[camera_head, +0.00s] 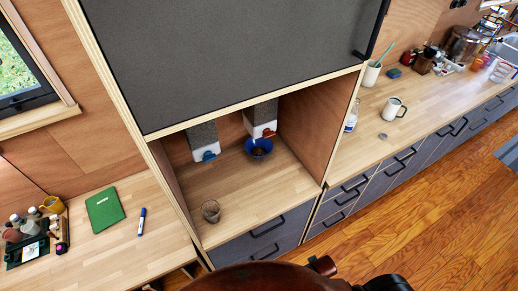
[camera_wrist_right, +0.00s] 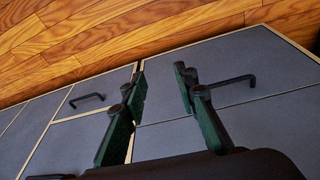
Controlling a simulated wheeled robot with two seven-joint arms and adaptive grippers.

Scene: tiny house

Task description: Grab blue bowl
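The blue bowl (camera_head: 258,148) stands at the back of the open cabinet niche, on its wooden floor, below a dispenser with a red part. Something brownish shows inside the bowl. My right gripper (camera_wrist_right: 159,76) shows in the right wrist view with its two dark green fingers apart and nothing between them. Grey drawer fronts with black handles lie beyond it; the bowl is not in that view. My left gripper does not show in either view.
A small glass (camera_head: 210,211) stands at the niche's front left. A dispenser with a blue part (camera_head: 207,153) hangs left of the bowl. The niche has side walls and a grey cabinet door (camera_head: 230,60) above. A mug (camera_head: 393,108) stands on the right counter. The niche's front middle is clear.

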